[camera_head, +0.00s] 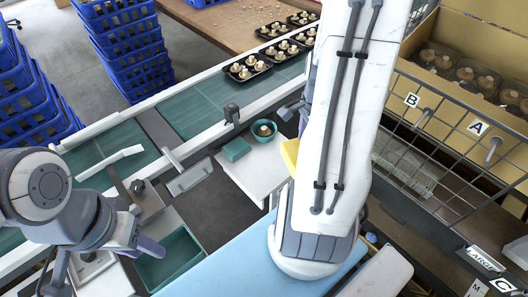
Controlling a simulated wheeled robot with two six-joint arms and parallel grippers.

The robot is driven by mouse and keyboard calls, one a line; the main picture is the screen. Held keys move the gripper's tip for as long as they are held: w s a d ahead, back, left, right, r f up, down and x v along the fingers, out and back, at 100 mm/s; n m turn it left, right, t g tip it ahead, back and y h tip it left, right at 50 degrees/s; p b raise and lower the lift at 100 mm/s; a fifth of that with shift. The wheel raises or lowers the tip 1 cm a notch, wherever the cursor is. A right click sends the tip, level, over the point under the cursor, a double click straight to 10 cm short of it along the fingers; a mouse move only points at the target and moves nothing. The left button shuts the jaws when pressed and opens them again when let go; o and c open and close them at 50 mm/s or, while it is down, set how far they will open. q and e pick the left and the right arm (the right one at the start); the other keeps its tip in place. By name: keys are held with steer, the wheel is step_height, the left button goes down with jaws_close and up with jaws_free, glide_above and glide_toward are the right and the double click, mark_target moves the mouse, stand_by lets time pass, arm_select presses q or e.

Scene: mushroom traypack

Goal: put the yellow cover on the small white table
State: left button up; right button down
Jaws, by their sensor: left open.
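The yellow cover (289,153) shows only as a small strip at the left edge of a large white arm link of mine, which hides the rest of it. It appears at the right side of the small white table (252,178); I cannot tell whether it rests on the table or is held. My left gripper (100,262) is at the lower left, open and apart from the table and the cover, beside a green bin. My right gripper is not visible.
A green bowl (264,130) and green block (237,150) are at the small table's back edge. A green conveyor (205,100) carries black mushroom trays (248,67). Blue crates (130,45) stand at back left. A green bin (172,262) is in front; a wire rack (440,130) and cardboard box are right.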

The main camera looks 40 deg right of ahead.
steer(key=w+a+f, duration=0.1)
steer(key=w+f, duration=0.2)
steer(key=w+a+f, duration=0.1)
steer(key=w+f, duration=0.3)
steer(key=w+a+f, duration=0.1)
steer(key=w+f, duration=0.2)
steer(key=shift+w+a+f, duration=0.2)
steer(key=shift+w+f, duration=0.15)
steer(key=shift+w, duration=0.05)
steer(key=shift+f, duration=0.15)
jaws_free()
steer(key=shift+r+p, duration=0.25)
steer(key=shift+p, duration=0.1)
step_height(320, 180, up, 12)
